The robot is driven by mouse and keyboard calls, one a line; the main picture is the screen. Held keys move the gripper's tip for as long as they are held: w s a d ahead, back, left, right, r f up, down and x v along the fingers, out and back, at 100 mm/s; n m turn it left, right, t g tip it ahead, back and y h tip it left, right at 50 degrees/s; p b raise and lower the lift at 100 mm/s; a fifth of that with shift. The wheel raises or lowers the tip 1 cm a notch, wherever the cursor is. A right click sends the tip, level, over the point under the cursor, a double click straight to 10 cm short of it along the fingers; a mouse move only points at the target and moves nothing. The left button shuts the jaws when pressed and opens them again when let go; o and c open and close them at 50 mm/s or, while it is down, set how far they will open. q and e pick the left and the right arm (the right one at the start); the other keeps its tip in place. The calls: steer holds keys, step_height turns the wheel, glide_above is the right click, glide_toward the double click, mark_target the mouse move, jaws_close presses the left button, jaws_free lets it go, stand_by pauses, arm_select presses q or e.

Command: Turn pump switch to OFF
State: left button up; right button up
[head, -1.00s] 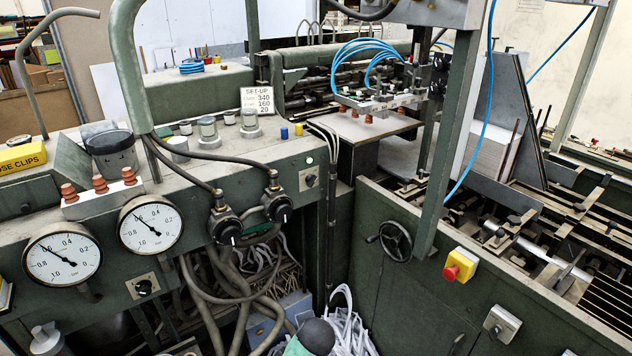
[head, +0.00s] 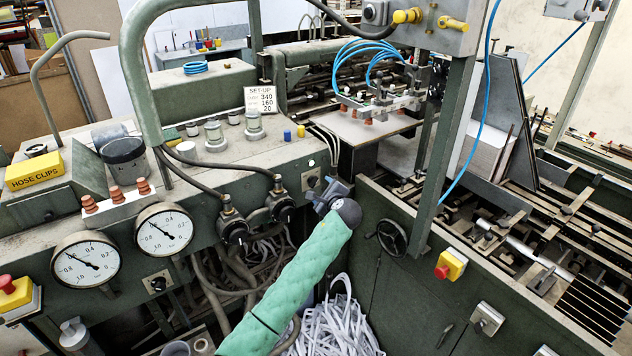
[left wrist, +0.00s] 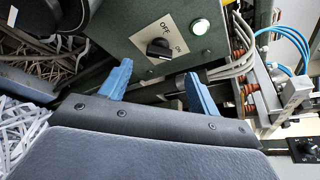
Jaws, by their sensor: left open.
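The pump switch is a black knob (left wrist: 159,48) on a pale plate marked OFF and ON, in the left wrist view. I cannot tell surely which mark the knob points to. A round green lamp (left wrist: 199,27) beside it is lit. In the head view the switch (head: 312,181) shows small on the green panel, just behind my left gripper (head: 326,195). My left gripper also shows in the left wrist view (left wrist: 158,76), with its two blue fingers apart and nothing between them. The knob lies ahead of the gap, apart from the fingers. My right gripper is out of view.
Two black regulator knobs (head: 282,207) with hoses sit left of the switch. Pale cables (left wrist: 226,62) run close to the right finger. A handwheel (head: 391,237) and a red-and-yellow button (head: 450,265) are on the right panel. Shredded paper (head: 335,325) lies below.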

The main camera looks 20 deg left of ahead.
mark_target(315, 183)
arm_select(q)
steer(key=p+x, duration=0.2)
steer(key=x, duration=0.3)
steer(key=shift+w+a+p, duration=0.25)
steer(key=shift+w+p, duration=0.05)
steer(key=shift+p, duration=0.1)
steer(key=shift+w+a+f, duration=0.25)
steer(key=shift+w+a, duration=0.1)
steer(key=shift+w, duration=0.05)
